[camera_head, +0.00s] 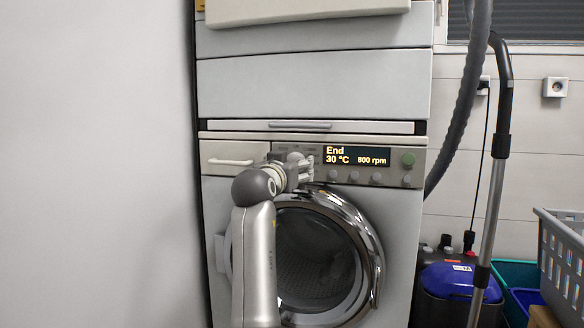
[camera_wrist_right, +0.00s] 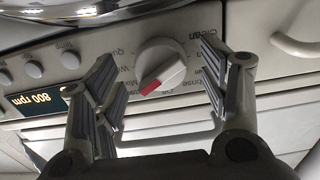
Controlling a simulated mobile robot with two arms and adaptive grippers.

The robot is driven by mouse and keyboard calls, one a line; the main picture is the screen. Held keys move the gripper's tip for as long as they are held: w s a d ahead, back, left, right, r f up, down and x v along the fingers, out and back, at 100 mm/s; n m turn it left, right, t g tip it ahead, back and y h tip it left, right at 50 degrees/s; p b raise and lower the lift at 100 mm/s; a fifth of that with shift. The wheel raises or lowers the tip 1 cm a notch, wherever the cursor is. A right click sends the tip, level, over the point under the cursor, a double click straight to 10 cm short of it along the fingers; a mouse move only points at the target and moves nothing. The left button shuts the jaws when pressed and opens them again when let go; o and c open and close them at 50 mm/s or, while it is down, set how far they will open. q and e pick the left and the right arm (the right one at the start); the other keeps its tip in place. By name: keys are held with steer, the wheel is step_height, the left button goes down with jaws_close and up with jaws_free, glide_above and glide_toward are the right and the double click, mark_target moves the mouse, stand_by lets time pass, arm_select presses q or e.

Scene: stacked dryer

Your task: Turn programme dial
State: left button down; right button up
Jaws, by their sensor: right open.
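The programme dial (camera_wrist_right: 162,66) is a pale round knob with a raised grip bar and a red mark at one end, set in the washer's control panel. It shows in the right wrist view, with printed labels around it. My right gripper (camera_head: 303,169) is at the panel, just left of the display (camera_head: 356,156), and hides the dial in the head view. In the wrist view its two fingers are spread, one on each side of the dial, with gaps visible. I cannot tell how deep the fingertips reach. The display reads End, 30 °C, 800 rpm. My left gripper is not in view.
The round chrome-rimmed door (camera_head: 375,262) is below the panel, behind my right arm. A detergent drawer (camera_head: 232,158) is left of the gripper, several buttons (camera_head: 376,178) right. A hose, vacuum cleaner (camera_head: 459,279) and grey basket (camera_head: 562,262) stand at right.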

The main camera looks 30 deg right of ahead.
steer(key=shift+w+d, duration=0.3)
steer(key=shift+d, duration=0.05)
steer(key=shift+c, duration=0.2)
